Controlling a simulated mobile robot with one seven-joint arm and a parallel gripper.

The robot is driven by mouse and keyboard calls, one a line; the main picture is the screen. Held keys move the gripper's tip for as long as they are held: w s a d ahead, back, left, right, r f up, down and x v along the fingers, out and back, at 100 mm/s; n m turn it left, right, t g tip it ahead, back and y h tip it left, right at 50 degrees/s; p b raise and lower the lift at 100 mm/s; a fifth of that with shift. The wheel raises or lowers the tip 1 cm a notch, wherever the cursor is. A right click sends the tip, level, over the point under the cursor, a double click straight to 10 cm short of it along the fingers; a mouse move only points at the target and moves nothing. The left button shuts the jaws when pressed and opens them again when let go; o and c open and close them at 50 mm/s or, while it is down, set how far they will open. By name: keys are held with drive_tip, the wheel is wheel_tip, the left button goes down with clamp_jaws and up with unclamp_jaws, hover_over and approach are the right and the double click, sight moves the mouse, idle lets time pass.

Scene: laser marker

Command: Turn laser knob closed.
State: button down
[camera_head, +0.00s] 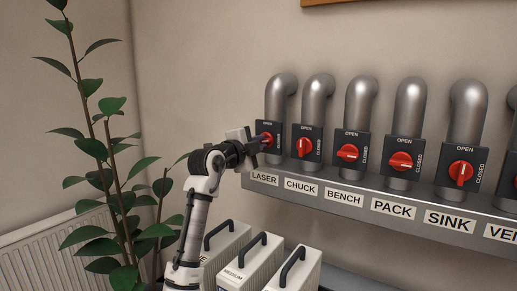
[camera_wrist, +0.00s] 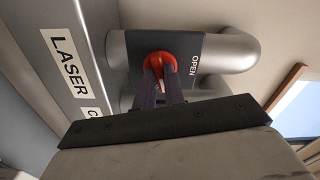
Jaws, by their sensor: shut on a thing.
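The red laser knob (camera_head: 267,139) sits on a dark plate marked OPEN at the top, above the LASER label (camera_head: 264,180). It is the leftmost valve on the grey rail. My gripper (camera_head: 262,139) reaches it from the left and hides much of it. In the wrist view the red knob (camera_wrist: 161,58) shows at the ends of my gripper's two fingers (camera_wrist: 162,80), which are shut on its handle. The word OPEN is to the right of the knob there. The fingers cover the handle, so I cannot tell its exact angle.
The red chuck knob (camera_head: 304,147) is close on the right, then the bench (camera_head: 348,153), pack (camera_head: 401,161) and sink (camera_head: 461,173) knobs. The rail (camera_head: 330,202) runs below. Handled cases (camera_head: 249,262) stand under it. A leafy plant (camera_head: 105,150) is at the left.

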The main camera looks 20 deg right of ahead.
drive_tip(key=shift+f+m+b, duration=0.1)
drive_tip(key=shift+m+b, duration=0.2)
drive_tip(key=shift+m, duration=1.3)
drive_tip(key=c, duration=1.5)
unclamp_jaws()
drive_tip(key=b+v, duration=0.3)
drive_tip(key=v, duration=1.1)
